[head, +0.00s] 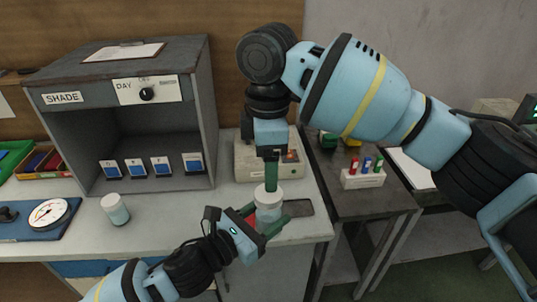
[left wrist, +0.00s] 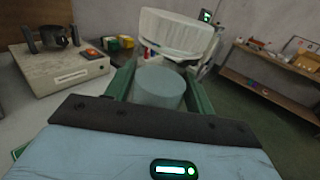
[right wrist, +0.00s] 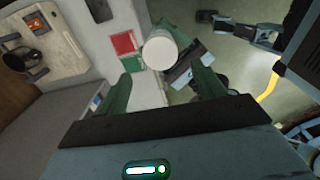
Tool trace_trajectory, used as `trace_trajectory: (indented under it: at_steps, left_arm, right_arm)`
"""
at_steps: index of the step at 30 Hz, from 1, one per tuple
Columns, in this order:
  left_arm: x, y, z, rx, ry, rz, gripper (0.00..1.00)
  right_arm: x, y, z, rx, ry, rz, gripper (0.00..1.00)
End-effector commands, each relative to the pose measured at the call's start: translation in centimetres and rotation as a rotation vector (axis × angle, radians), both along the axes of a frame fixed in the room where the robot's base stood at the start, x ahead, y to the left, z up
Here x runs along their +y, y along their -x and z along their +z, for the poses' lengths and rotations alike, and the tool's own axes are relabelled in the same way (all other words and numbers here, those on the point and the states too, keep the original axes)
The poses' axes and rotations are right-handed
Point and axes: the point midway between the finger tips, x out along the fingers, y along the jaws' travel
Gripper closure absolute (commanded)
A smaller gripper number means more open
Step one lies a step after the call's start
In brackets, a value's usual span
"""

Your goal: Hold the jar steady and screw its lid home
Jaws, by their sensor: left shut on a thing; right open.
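My left gripper (head: 262,225) is shut on the pale jar (left wrist: 160,86), which stands between its green fingers just above the table's front edge in the head view. The white lid (left wrist: 178,34) is at the jar's mouth; in the left wrist view it looks tilted and set off to the right of the jar. I cannot tell whether the threads touch. The lid also shows in the head view (head: 268,190) as a pale top. My right gripper (right wrist: 163,88) is open, pointing down above the lid; the lid (right wrist: 160,50) lies beyond its fingertips, not clasped.
A beige device (head: 243,166) stands behind the jar. A dark flat pad (head: 298,208) lies right of it.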

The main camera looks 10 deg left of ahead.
Motion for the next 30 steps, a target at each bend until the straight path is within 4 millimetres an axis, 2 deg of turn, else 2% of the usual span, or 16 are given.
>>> trace_trajectory:
  at_steps: [6, 11, 24, 30]
  left_arm:
    - [0.0, 0.0, 0.1, -0.002, 0.001, 0.0, 1.0]
    - [0.0, 0.0, 0.1, -0.002, 0.001, 0.0, 1.0]
    - [0.0, 0.0, 0.1, -0.002, 0.001, 0.0, 1.0]
    - [0.0, 0.0, 0.1, -0.002, 0.001, 0.0, 1.0]
  right_arm:
    - [0.0, 0.0, 1.0, -0.001, 0.0, 0.27, 0.31]
    - [0.0, 0.0, 1.4, -0.001, 0.0, 0.375, 0.31]
    - [0.0, 0.0, 1.4, 0.0, 0.001, 0.404, 0.31]
    - [-0.1, 0.0, -0.1, 0.002, 0.003, 0.403, 0.31]
